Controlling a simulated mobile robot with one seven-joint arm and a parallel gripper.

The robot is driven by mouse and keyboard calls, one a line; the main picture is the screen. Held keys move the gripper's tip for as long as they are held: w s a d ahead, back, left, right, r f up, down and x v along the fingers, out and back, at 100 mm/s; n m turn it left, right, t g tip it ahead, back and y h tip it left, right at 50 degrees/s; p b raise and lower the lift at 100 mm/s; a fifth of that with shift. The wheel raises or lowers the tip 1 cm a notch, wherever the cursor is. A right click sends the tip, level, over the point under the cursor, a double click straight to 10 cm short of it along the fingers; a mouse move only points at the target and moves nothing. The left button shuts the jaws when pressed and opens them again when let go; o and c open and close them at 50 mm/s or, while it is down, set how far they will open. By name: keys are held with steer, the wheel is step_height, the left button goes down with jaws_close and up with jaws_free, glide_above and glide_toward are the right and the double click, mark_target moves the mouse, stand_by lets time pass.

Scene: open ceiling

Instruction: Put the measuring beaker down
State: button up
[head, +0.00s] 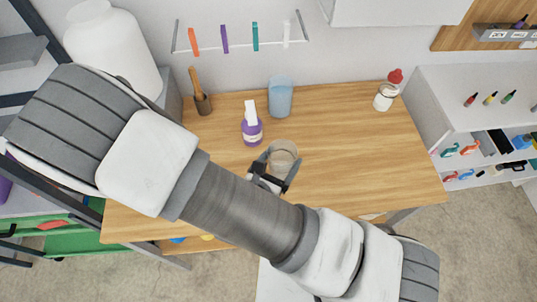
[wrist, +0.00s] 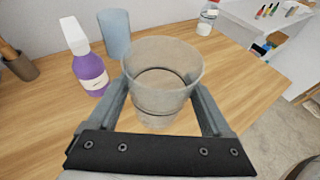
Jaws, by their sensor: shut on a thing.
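The measuring beaker (wrist: 160,80) is a clear, slightly brownish see-through cup with a dark ring around its lower part. In the head view the beaker (head: 284,156) is over the middle of the wooden table (head: 350,150). My gripper (head: 272,170) is shut on the beaker, with one finger on each side of it; the wrist view also shows the gripper (wrist: 163,105). The beaker looks close to upright. I cannot tell whether its base touches the table.
A purple spray bottle (head: 251,130) and a blue cup (head: 280,97) stand behind the beaker. A brown pot with a wooden tool (head: 202,103) is at the back left. A red-topped white bottle (head: 386,95) is at the back right. The table's right part is clear.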

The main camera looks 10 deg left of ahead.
steer(key=shift+d, duration=0.15)
steer(key=shift+f+b, duration=0.2)
steer(key=shift+b, duration=0.25)
steer(key=b, duration=0.2)
steer(key=w+a+b, duration=0.1)
steer(key=b, duration=0.2)
steer(key=shift+a+f, duration=0.2)
steer(key=shift+f, duration=0.2)
steer(key=shift+w+a+f+b, duration=0.1)
steer(key=shift+b, duration=1.15)
steer(key=shift+b, duration=0.55)
steer(key=b, duration=0.3)
steer(key=shift+w+f+b, duration=0.2)
steer(key=shift+f+b, duration=0.1)
steer(key=shift+f, duration=0.05)
steer(key=w+a+f, duration=0.1)
steer(key=w+a, duration=0.1)
steer(key=w+a+f+b, duration=0.1)
steer(key=w+a+f, duration=0.3)
steer(key=shift+w+a+f+b, duration=0.1)
steer(key=shift+w+a+b, duration=0.15)
steer(key=shift+w+b, duration=0.1)
steer(key=shift+f, duration=1.85)
